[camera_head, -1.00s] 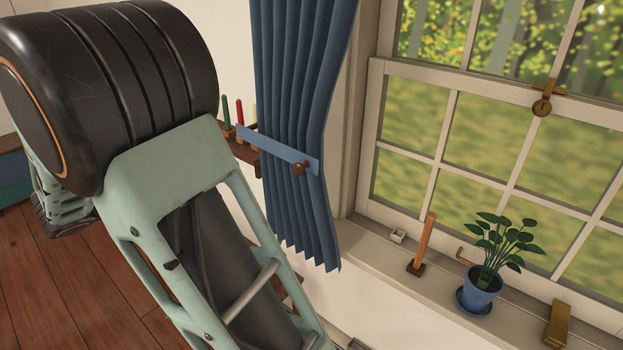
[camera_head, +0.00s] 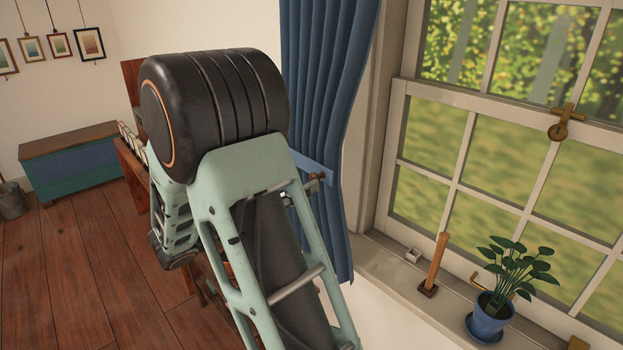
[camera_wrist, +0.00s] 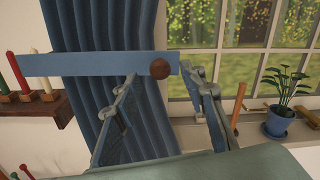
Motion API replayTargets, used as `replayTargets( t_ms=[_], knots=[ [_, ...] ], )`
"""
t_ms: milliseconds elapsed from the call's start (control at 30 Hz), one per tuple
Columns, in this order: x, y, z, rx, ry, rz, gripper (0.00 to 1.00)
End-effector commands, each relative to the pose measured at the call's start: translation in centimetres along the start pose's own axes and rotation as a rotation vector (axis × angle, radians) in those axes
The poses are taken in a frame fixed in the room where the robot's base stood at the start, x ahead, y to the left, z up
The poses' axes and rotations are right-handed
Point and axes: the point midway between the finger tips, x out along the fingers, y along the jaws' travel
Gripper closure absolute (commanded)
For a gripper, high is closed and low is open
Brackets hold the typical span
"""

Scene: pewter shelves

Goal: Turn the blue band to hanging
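The blue band (camera_wrist: 95,64) lies level across the front of the blue curtain (camera_wrist: 75,28) in the wrist view. A round brown knob (camera_wrist: 160,69) sits near its right end. My gripper (camera_wrist: 165,85) is open, its two fingers apart, with the knob and the band's right end beyond the gap. I cannot tell whether a finger touches the band. In the head view only the band's right end (camera_head: 311,165) shows, with the knob (camera_head: 317,176); my arm hides the rest and the gripper.
A wooden shelf with red, green and white candles (camera_wrist: 34,109) is left of the curtain. At right is the window (camera_head: 470,150); its sill holds an upright wooden stick (camera_head: 436,262) and a potted plant (camera_head: 493,310). A chest (camera_head: 70,165) stands across the open floor.

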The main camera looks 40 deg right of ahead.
Motion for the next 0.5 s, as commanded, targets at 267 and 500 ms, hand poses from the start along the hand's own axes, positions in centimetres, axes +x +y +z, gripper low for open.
replayTargets(
  t_ms=[267,500],
  knots=[
    [3.4,-0.1,0.0,0.001,0.001,-0.001,0.62],
    [3.9,0.0,0.0,0.001,0.0,0.001,0.62]
  ],
)
